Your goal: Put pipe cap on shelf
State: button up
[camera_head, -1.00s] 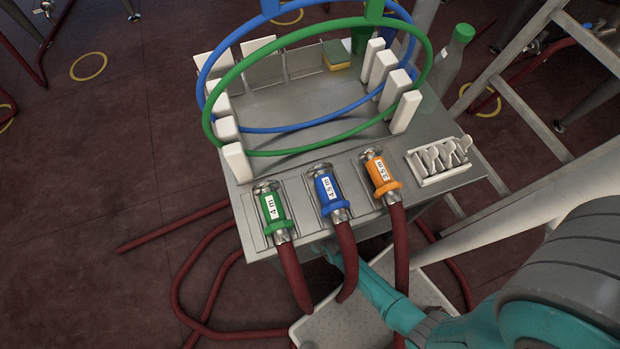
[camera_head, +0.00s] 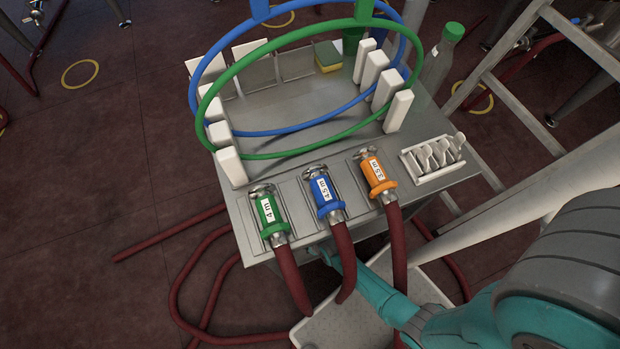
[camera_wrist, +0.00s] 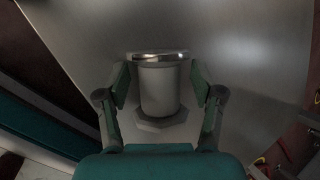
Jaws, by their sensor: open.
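In the wrist view, a grey cylindrical piece with a shiny metal rim (camera_wrist: 158,90), which looks like the pipe cap, sits on an angular base against a grey metal surface. My gripper (camera_wrist: 159,78) is open, with one finger on each side of the piece. Small gaps seem to show between fingers and piece; contact is hard to tell. A grey metal shelf (camera_head: 290,168) stands in the middle of the head view. My gripper and the pipe cap are not visible there; my teal arm runs below the shelf's front edge.
On the shelf's front lie green (camera_head: 268,214), blue (camera_head: 325,194) and orange (camera_head: 377,172) hose couplings with red hoses hanging down. Green and blue rings (camera_head: 300,152), white blocks, a sponge (camera_head: 328,57) and a white rack (camera_head: 432,157) are also there. A ladder (camera_head: 540,80) stands right.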

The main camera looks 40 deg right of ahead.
jog(key=s+r+n+t, duration=0.1)
jog(key=s+r+n, duration=0.35)
jog(key=r, duration=0.55)
jog(key=s+r+n+t, duration=0.2)
jog(key=s+r+n, duration=0.3)
jog(key=r, duration=0.5)
jog(key=s+r+n+t, duration=0.1)
jog(key=s+r+n, duration=0.2)
jog(key=s+r, duration=0.45)
notch_tip(320, 180, up, 26)
jog(key=s+n+t, duration=0.2)
jog(key=n+t, duration=0.2)
jog(key=n, duration=0.8)
jog(key=shift+s+d+n+t+h, duration=0.3)
jog(key=shift+s+n, duration=0.05)
jog(key=shift+s, duration=0.05)
jog(key=shift+r, duration=0.1)
